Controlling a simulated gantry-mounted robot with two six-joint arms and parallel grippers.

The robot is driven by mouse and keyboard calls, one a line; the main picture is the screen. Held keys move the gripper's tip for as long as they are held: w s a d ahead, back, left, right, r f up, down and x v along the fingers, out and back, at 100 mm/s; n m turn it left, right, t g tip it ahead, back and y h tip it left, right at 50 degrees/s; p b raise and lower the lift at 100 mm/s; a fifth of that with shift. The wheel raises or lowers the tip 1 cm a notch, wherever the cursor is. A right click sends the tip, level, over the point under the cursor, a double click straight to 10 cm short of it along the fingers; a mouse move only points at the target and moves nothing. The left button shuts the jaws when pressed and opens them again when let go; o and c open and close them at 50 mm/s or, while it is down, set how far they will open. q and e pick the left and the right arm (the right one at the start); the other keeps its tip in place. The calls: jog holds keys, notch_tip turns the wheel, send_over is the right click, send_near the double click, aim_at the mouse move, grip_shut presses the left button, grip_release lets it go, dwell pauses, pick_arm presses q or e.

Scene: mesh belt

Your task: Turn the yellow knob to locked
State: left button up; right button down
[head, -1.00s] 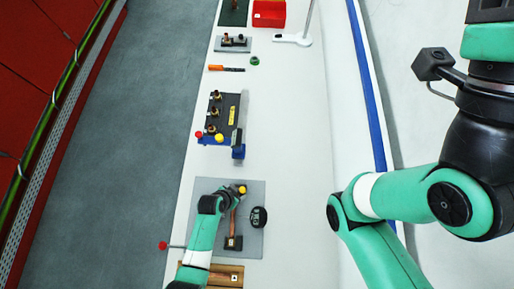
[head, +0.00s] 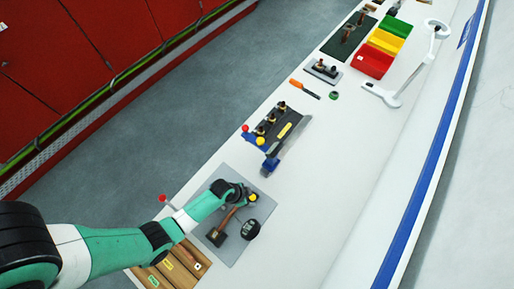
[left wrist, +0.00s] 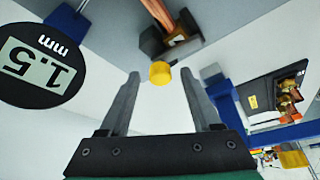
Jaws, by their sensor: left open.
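A small yellow knob (head: 253,197) sits at the end of a copper-coloured bar on the grey plate (head: 228,245). In the left wrist view the yellow knob (left wrist: 160,73) lies between and just beyond my finger tips. My left gripper (head: 246,195) is open beside it, with its fingers (left wrist: 159,78) spread wide and nothing held. Whether a finger touches the knob is not clear. No lock marking is readable. My right gripper is out of view.
A round black gauge (head: 250,229) reading 1.5 mm lies close by; it also shows in the left wrist view (left wrist: 42,72). A dark fixture (head: 279,128) with a blue base, a red ball and another yellow ball (head: 260,141) stands further up the table. White table right of the plate is clear.

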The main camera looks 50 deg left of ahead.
pick_arm(q)
grip_shut()
dwell(0.3)
jog(key=shift+n, duration=0.4)
jog(key=shift+n+y, duration=0.3)
jog(key=shift+n, duration=0.1)
grip_release()
